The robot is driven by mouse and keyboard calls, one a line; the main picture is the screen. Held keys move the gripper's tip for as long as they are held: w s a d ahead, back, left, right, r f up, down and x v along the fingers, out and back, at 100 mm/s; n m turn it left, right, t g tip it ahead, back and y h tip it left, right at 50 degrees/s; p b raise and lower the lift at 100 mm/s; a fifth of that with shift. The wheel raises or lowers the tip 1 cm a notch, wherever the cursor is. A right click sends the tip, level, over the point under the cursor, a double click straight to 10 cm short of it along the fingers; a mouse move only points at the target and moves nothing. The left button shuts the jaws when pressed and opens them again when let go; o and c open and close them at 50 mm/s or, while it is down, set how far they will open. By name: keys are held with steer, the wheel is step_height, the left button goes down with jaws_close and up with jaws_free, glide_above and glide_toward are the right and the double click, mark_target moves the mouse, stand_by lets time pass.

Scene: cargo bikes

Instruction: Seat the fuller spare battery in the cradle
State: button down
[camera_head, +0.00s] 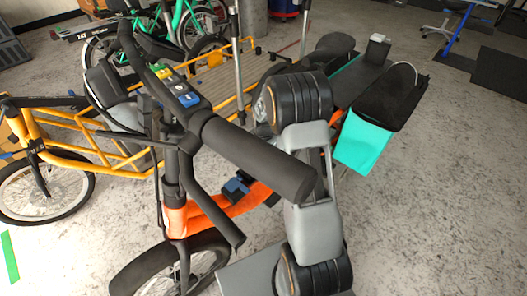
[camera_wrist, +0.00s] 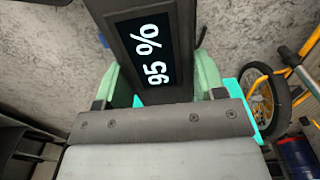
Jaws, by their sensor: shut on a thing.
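A dark battery (camera_wrist: 152,45) with a black display reading 95 % is in the wrist view, its lower end between the pale green fingers of my gripper (camera_wrist: 160,85). My gripper is shut on it and holds it above the grey floor. The far end of the battery is cut off by the top of that view. In the head view my arm hides the gripper, and I cannot make out the battery there. I cannot clearly identify the cradle; a small dark blue block (camera_head: 236,187) sits on the orange bike frame (camera_head: 215,208).
The orange bike's black handlebar grip (camera_head: 262,160) stands in front of my arm. A teal and black pannier (camera_head: 362,142) hangs to the right. Small coloured items (camera_head: 187,99) show near a yellow cargo bike (camera_head: 62,150).

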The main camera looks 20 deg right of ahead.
steer(key=shift+f+b, duration=0.4)
steer(key=shift+f, duration=0.15)
steer(key=c, duration=0.5)
jaws_free()
steer(key=shift+r, duration=0.1)
steer(key=shift+c, duration=0.2)
steer(key=o, duration=0.4)
steer(key=shift+s+f, duration=0.1)
steer(key=shift+f, duration=0.1)
step_height(320, 180, up, 14)
steer(key=p, duration=0.3)
